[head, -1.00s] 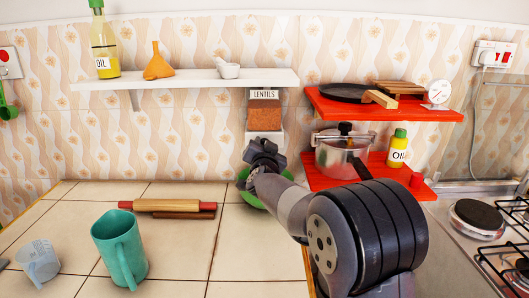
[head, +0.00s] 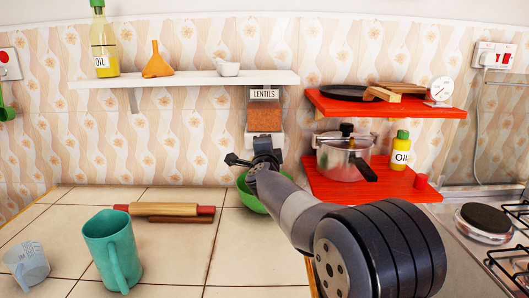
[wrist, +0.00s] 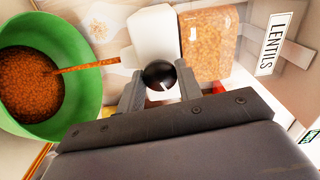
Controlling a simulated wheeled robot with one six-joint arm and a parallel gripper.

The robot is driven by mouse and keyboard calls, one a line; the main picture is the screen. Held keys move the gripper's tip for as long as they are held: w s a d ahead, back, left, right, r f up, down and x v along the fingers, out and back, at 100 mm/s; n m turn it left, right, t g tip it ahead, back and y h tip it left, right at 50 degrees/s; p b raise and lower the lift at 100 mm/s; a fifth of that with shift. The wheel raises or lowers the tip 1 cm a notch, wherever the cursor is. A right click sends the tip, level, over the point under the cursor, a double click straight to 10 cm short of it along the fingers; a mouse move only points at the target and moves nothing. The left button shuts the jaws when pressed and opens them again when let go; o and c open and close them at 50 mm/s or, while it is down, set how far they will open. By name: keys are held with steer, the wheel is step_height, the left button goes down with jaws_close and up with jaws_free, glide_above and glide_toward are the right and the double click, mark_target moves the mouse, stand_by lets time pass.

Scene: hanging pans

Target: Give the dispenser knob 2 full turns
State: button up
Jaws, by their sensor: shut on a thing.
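The lentil dispenser (head: 265,119) hangs on the wall under the white shelf, with a "LENTILS" label and a part-full clear hopper. In the wrist view its hopper (wrist: 209,45) and white spout body (wrist: 153,30) show. Its black round knob (wrist: 160,72) has a pale mark. My gripper (wrist: 159,80) is shut on the knob, one finger on each side; the head view shows my gripper (head: 258,157) in front of the dispenser, hiding the knob. A stream of lentils (wrist: 95,66) runs from the spout into the green bowl (wrist: 88,92), which holds many lentils.
A rolling pin (head: 165,209), a teal pitcher (head: 112,250) and a pale cup (head: 27,262) stand left on the tiled counter. Red shelves (head: 440,113) with a pot (head: 340,160) and an oil bottle (head: 400,152) are close to my arm's right. The front middle counter is clear.

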steer(key=shift+m+b, duration=0.65)
steer(key=shift+m, duration=1.15)
steer(key=o, duration=1)
steer(key=shift+c, duration=0.2)
steer(key=s+b, duration=0.1)
steer(key=s, duration=0.9)
steer(key=shift+s, duration=0.4)
